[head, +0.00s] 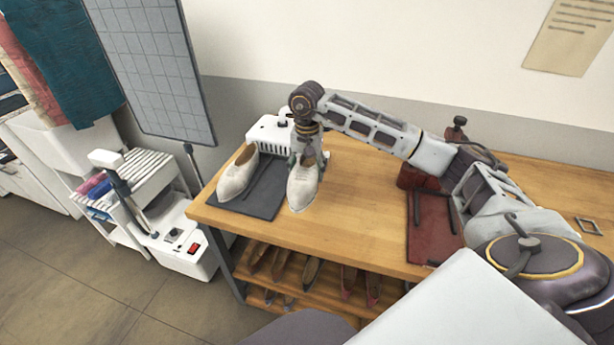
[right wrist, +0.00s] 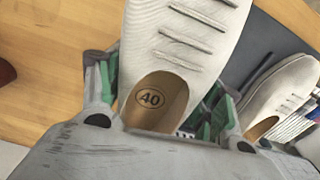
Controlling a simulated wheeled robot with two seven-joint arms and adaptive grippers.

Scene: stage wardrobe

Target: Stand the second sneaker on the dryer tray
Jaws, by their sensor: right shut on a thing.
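The second sneaker (head: 302,188), off-white, is held by my right gripper (head: 308,155), which comes down on it from above. In the right wrist view the held sneaker (right wrist: 185,45) shows its tan insole marked 40, with gripper fingers (right wrist: 160,98) at both sides of its opening. The dark grey dryer tray (head: 262,207) lies at the left end of the table. The first sneaker (head: 238,174) stands on its left part. The held sneaker is at the tray's right edge; I cannot tell whether it touches anything below. My left gripper is not in view.
A white vented dryer box (head: 268,132) stands behind the tray. A dark red mat (head: 432,226) lies farther right on the wooden table (head: 365,225). Bare tabletop lies between. Several shoes sit on the shelf below. A grid panel (head: 160,65) stands left of the table.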

